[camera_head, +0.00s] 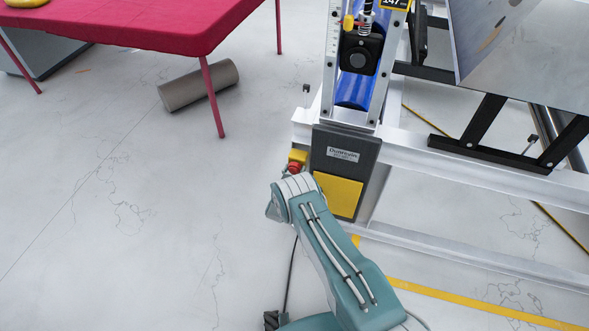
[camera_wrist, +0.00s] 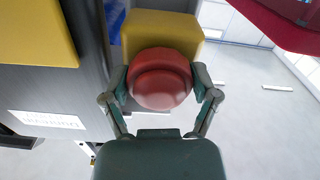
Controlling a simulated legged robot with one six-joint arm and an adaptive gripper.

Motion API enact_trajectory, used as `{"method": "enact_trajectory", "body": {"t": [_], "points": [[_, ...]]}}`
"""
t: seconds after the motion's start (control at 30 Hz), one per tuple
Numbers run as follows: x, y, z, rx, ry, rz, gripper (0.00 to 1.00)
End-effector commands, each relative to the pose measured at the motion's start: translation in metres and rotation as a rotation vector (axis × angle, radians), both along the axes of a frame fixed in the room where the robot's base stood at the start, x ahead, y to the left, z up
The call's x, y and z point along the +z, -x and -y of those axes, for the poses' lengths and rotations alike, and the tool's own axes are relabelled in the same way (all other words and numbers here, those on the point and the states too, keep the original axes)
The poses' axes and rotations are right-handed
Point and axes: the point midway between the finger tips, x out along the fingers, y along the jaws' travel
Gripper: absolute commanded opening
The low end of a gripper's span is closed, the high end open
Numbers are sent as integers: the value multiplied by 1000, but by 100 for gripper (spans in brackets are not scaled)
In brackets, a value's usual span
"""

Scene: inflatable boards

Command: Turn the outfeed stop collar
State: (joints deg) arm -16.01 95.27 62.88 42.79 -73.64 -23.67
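The outfeed stop collar appears to be the round red knob on a yellow box (camera_wrist: 163,30); the red knob (camera_wrist: 160,82) fills the middle of the wrist view. In the head view the red knob (camera_head: 294,168) shows small beside the grey post, below a yellow block (camera_head: 298,156), just above my arm's end. In the wrist view my gripper (camera_wrist: 160,88) has one finger on each side of the knob, and both pads appear to touch its rim. The fingers are hidden behind my arm in the head view.
The grey post (camera_head: 325,150) with a yellow panel (camera_head: 338,195) stands close by my arm. A white frame (camera_head: 470,163) runs right. A red-topped table (camera_head: 150,25) and a grey-brown cylinder (camera_head: 198,86) are at the upper left. The floor at left is clear.

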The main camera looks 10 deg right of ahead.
Motion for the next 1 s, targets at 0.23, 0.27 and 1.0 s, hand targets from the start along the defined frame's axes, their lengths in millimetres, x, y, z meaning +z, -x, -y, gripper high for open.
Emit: {"method": "enact_trajectory", "body": {"t": [0.23,0.27,1.0], "points": [[0,-1,-1,3,-2,0,28],[0,-1,-1,3,-4,1,28],[1,-1,-2,5,-369,169,27]]}}
